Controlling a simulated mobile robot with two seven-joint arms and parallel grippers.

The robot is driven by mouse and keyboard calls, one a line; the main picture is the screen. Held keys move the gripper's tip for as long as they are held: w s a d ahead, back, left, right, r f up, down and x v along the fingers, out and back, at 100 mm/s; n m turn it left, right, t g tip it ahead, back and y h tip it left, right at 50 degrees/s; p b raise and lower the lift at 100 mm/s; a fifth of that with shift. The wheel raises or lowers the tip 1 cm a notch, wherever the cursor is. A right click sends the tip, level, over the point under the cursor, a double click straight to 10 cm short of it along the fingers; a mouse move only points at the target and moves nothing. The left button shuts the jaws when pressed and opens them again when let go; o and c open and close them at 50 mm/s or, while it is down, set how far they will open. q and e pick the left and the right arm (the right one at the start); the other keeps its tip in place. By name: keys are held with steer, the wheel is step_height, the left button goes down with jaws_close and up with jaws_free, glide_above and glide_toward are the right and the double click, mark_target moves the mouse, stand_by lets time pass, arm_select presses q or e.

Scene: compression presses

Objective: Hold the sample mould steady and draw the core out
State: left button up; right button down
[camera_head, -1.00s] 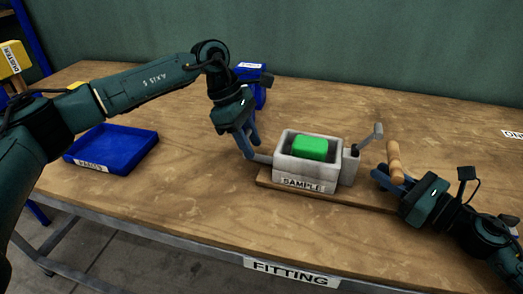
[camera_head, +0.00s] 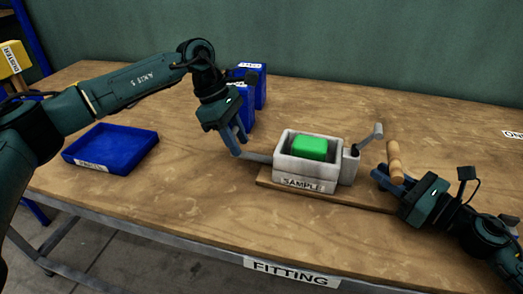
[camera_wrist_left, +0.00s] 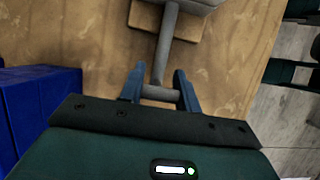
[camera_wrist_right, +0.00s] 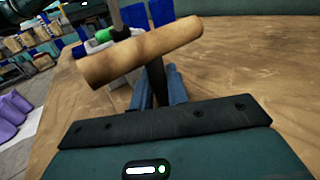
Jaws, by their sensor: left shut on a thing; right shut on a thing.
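The sample mould (camera_head: 310,171) is a grey-white box labelled SAMPLE on a wooden board (camera_head: 348,196). A green block (camera_head: 309,149) sits in its open top. A grey rod, the core (camera_head: 258,157), sticks out of its left side. In the left wrist view the core ends in a crossbar (camera_wrist_left: 160,94). My left gripper (camera_head: 240,150) is shut on the crossbar, left of the mould. My right gripper (camera_head: 384,176) is shut at the upright wooden handle (camera_head: 394,160), right of the mould; its dark stem (camera_wrist_right: 156,85) runs between the fingers.
A grey crank or lever (camera_head: 368,138) stands at the mould's right side. Blue bins (camera_head: 258,85) stand behind my left gripper. A blue tray (camera_head: 112,150) lies at left. The bench has free room in front and behind. Its front edge carries a FITTING label (camera_head: 291,272).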

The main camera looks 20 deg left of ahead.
arm_select(q)
steer(key=shift+w+a, duration=0.1)
steer(key=shift+a, duration=0.95)
arm_select(e)
steer(key=shift+d, duration=0.1)
arm_select(q)
steer(key=o, duration=1.2)
steer(key=shift+d, duration=0.1)
steer(key=shift+c, duration=0.2)
steer(key=v, duration=1.2)
arm_select(e)
steer(key=c, duration=1.3)
jaws_free()
